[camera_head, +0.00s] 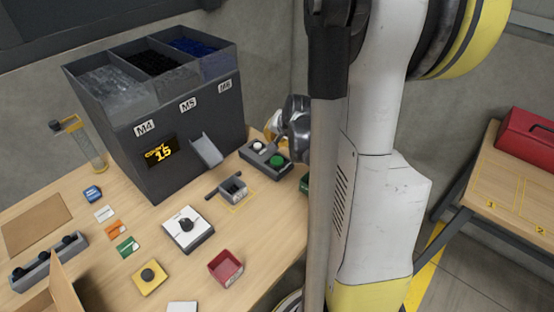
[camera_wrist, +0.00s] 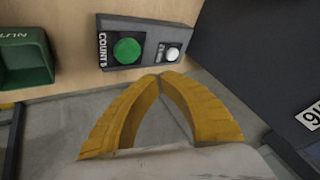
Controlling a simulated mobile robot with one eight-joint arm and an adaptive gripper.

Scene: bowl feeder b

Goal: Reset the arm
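My gripper (camera_wrist: 162,76) shows in the wrist view as two yellow fingers with their tips together and nothing between them. The control box has a green button (camera_wrist: 127,51) and a white button (camera_wrist: 172,54), with a "COUNT 5" label. In the wrist view my fingertips appear just below the box's edge; whether they touch it I cannot tell.
A dark feeder (camera_head: 172,140) with three bins, marked M4, M5 and M6, stands at the back. A green bin (camera_wrist: 25,62) is left of the control box in the wrist view. A scale (camera_head: 188,230), red bin (camera_head: 226,268) and yellow block (camera_head: 150,281) are on the table.

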